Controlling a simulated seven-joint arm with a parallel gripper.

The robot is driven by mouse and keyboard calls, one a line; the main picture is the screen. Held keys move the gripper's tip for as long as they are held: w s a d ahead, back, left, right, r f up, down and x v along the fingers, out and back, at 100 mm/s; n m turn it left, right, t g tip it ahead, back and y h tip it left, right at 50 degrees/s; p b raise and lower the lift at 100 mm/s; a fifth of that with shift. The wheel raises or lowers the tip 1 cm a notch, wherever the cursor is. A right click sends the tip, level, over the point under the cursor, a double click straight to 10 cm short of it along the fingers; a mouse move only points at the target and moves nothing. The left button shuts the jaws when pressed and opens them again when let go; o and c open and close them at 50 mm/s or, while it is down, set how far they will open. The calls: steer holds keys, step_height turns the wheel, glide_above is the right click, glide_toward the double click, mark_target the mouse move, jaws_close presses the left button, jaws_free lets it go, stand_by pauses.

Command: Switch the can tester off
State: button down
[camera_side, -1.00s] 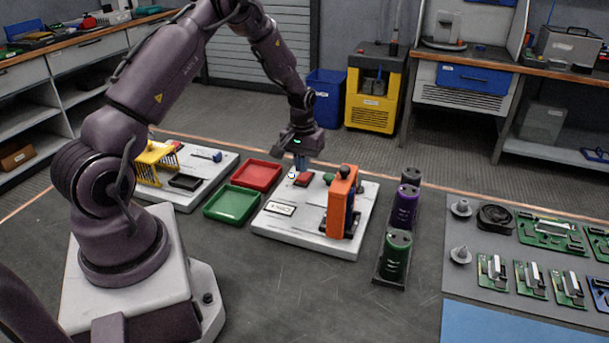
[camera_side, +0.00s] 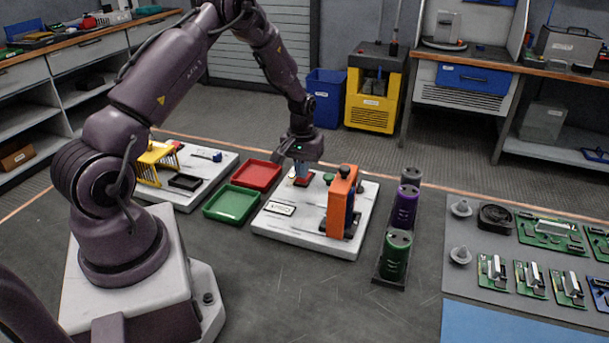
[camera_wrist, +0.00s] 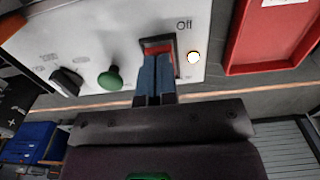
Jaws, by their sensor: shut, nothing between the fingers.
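The can tester (camera_side: 285,232) is a white panel with an orange upright fixture (camera_side: 341,204). Its red rocker switch (camera_wrist: 158,47) sits in a dark frame beside the printed word "Off"; its red also shows in the side view (camera_side: 304,183). A round indicator lamp (camera_wrist: 194,58) beside the switch glows warm white. My gripper (camera_wrist: 157,64) is shut and empty, with its blue-grey fingertips over the switch and covering part of it. In the side view my gripper (camera_side: 301,176) points down at the switch. I cannot tell whether the tips touch it, nor which way the rocker is tipped.
A green button (camera_wrist: 110,80) and a black knob (camera_wrist: 66,81) are on the panel near the switch. A red tray (camera_side: 256,176) and a green tray (camera_side: 232,204) lie left of the tester. A rack with purple and green cans (camera_side: 397,253) stands to its right.

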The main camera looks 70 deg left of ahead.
steer(key=shift+f, duration=0.65)
steer(key=shift+r, duration=3.55)
steer(key=shift+s+d+f+m+g, duration=0.2)
steer(key=shift+s+d, duration=0.15)
steer(key=shift+s, duration=0.25)
steer(key=shift+s+d+f+m+g, duration=0.1)
steer(key=shift+s+d+g, duration=0.1)
steer(key=shift+s+d, duration=0.3)
steer(key=s+d+r+m+t, duration=0.3)
steer(key=s+d+r+m, duration=0.1)
steer(key=s+d+r, duration=0.4)
steer(key=s+d+r+m+t, duration=0.3)
steer(key=s+d+r, duration=0.5)
steer(key=d+r, duration=0.5)
step_height(320, 180, up, 4)
steer(key=shift+s+d+f+m, duration=0.15)
steer(key=shift+s+d+m, duration=0.15)
steer(key=shift+m, duration=0.4)
